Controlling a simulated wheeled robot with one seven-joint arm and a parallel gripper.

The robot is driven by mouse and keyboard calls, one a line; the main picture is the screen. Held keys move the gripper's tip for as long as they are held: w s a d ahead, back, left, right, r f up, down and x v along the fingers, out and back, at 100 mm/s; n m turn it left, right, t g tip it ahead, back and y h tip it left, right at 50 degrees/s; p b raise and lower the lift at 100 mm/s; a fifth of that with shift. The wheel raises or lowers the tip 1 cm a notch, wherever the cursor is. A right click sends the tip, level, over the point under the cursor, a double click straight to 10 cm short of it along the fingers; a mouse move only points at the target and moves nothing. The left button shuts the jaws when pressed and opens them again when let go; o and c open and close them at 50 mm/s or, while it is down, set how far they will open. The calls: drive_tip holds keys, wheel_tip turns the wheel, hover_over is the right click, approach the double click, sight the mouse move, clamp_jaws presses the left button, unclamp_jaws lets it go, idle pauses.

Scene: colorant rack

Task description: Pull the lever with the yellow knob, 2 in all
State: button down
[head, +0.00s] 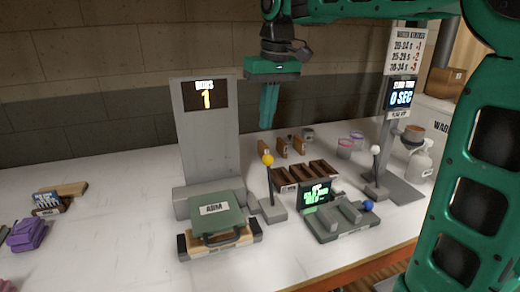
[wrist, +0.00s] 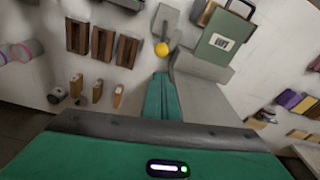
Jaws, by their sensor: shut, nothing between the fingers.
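The yellow knob (head: 267,160) tops a thin dark lever that rises from a grey base (head: 272,211) in the head view. The lever stands roughly upright. The yellow knob also shows in the wrist view (wrist: 162,49), just beyond my fingertips. My gripper (head: 267,125) is shut and empty, fingers pointing down, above the knob in the head view and apart from it. A grey panel (head: 208,135) behind has a display reading 1. Other levers have a white knob (head: 375,150) and a blue knob (head: 368,206).
A green case (head: 217,216) sits left of the yellow-knob lever. A dark brown rack (head: 284,187) and a small green-lit screen (head: 315,194) stand to its right. A post with a 0 SEC display (head: 401,93) stands at the right.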

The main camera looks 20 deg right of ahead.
wheel_tip(320, 180, down, 10)
drive_tip(key=w, duration=0.1)
drive_tip(key=shift+w+a, duration=0.15)
drive_tip(key=shift+a, duration=0.1)
idle(0.4)
drive_tip(key=shift+r, duration=0.1)
